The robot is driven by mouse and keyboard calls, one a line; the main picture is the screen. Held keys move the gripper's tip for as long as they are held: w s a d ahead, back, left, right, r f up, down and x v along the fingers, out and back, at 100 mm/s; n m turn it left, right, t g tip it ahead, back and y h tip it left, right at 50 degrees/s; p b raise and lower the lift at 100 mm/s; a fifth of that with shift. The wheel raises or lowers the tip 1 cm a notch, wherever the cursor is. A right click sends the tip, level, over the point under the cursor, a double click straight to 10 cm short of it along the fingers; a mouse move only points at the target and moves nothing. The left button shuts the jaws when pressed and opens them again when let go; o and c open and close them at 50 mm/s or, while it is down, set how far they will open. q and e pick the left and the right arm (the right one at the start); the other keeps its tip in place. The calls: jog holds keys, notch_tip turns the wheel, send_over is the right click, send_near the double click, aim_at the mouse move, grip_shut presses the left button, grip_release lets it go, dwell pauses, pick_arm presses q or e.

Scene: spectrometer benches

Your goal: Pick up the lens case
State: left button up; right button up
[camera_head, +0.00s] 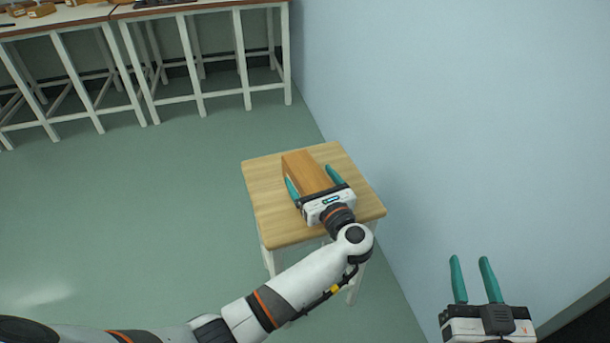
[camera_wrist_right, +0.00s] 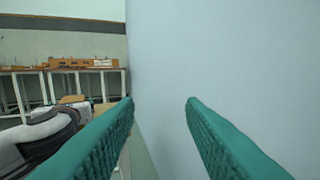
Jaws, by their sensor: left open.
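The lens case, a brown wooden box (camera_head: 304,172), lies on a small wooden stool (camera_head: 264,196) near the wall. My left gripper (camera_head: 312,180) is open at the near end of the box, with one teal finger on each side of it. Whether the fingers touch the box cannot be told. The gripper body hides the near end of the box. My right gripper (camera_head: 473,272) is open and empty, apart from the stool at the lower right. Its fingers also show in the right wrist view (camera_wrist_right: 160,105), with nothing between them.
A pale blue wall (camera_head: 430,110) stands right beside the stool and near my right gripper. White-legged benches (camera_head: 190,10) with items on top stand at the back left. The green floor (camera_head: 130,200) left of the stool is clear.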

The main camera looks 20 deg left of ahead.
pick_arm(q)
jog(key=shift+s, duration=0.1)
jog(key=c, duration=1.3)
jog(key=shift+r, duration=0.1)
